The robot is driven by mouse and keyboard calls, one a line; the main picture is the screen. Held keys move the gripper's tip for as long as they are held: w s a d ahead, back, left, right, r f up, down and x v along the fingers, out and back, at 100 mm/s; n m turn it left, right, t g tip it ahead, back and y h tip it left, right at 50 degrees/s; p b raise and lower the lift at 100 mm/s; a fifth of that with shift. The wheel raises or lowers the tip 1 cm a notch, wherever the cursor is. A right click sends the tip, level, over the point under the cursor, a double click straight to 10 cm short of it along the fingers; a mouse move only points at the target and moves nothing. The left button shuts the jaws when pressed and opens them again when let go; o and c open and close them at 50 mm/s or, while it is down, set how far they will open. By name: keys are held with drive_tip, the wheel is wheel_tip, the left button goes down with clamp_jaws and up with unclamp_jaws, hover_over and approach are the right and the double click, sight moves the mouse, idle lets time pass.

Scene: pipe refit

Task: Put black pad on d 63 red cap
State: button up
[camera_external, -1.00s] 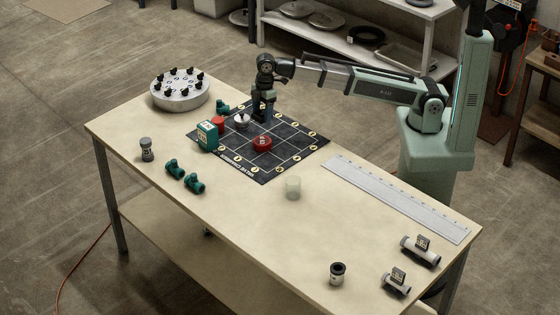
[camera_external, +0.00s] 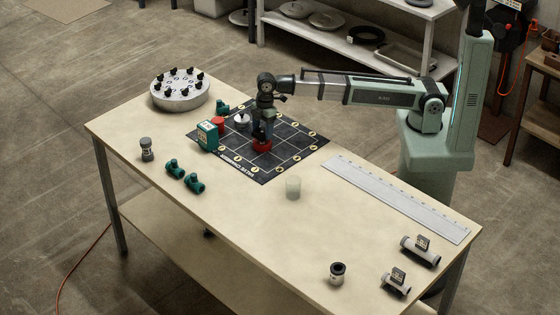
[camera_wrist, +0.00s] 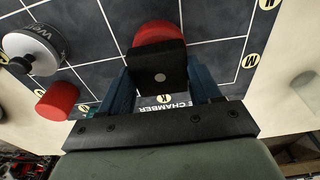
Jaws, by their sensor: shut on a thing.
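My gripper (camera_external: 263,132) is over the larger red cap (camera_external: 262,147) on the dark gridded mat (camera_external: 285,160). In the wrist view my gripper (camera_wrist: 162,90) is shut on the black pad (camera_wrist: 172,76), a dark square plate with a grey dot. The red cap (camera_wrist: 158,31) shows just beyond the pad, partly hidden by it. I cannot tell whether the pad touches the cap. The pad is not clearly visible in the external view. The cap's number is not readable.
A round grey disc with black knobs (camera_external: 180,92) is at the far left.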

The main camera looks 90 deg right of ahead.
drive_tip(key=shift+f, duration=0.9)
drive_tip(key=shift+f, duration=0.15)
drive_tip(key=o, duration=1.1)
drive_tip(key=r, duration=0.8)
drive_tip(key=s+d+r, duration=0.1)
drive_tip(key=r, duration=0.3)
drive_tip(key=shift+r, duration=0.15)
